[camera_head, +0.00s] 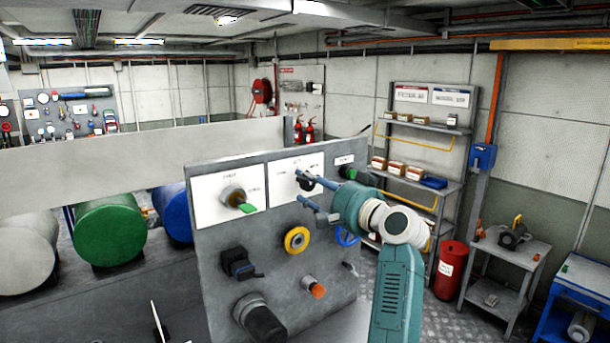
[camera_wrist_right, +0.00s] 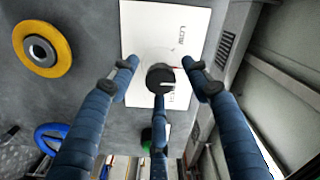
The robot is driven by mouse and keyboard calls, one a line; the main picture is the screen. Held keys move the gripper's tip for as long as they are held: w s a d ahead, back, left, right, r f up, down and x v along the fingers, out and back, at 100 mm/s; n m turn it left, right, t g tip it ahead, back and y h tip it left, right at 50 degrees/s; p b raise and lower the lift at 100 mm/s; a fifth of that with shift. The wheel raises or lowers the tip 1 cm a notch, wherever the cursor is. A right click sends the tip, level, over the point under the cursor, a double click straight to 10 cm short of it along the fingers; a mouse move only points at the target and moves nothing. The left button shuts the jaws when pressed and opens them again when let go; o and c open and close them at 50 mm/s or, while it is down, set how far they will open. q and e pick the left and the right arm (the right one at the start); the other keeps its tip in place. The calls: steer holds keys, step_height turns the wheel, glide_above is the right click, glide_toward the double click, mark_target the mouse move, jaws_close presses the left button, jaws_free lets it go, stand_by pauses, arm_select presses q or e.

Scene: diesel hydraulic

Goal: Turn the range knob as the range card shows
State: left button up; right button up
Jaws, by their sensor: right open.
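A dark round range knob (camera_wrist_right: 160,73) sits on a white plate (camera_wrist_right: 142,30) lettered LOW above it in the right wrist view. More lettering lies below it, partly hidden. A pale mark shows on the knob's lower side. In the head view the plate (camera_head: 284,191) is on the grey panel, and my arm largely hides the knob. My right gripper (camera_head: 307,188) is open in front of it. In the wrist view its fingers (camera_wrist_right: 160,64) stand on either side of and below the knob; contact cannot be told. I cannot identify the range card for certain. My left gripper is out of view.
The grey panel (camera_head: 215,270) also carries a green-tipped lever (camera_head: 247,207), a yellow ring knob (camera_head: 297,240), an orange-ended knob (camera_head: 317,291) and a black cylinder (camera_head: 262,321). Signs (camera_head: 411,94) hang above a shelf at the back. A red bin (camera_head: 450,270) stands right.

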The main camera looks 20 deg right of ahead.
steer(key=shift+p+x, duration=0.3)
steer(key=shift+x, duration=0.65)
steer(key=shift+w, duration=0.3)
steer(key=c, duration=1.2)
steer(key=shift+o, duration=0.2)
steer(key=shift+a, duration=0.1)
steer(key=shift+f, duration=0.15)
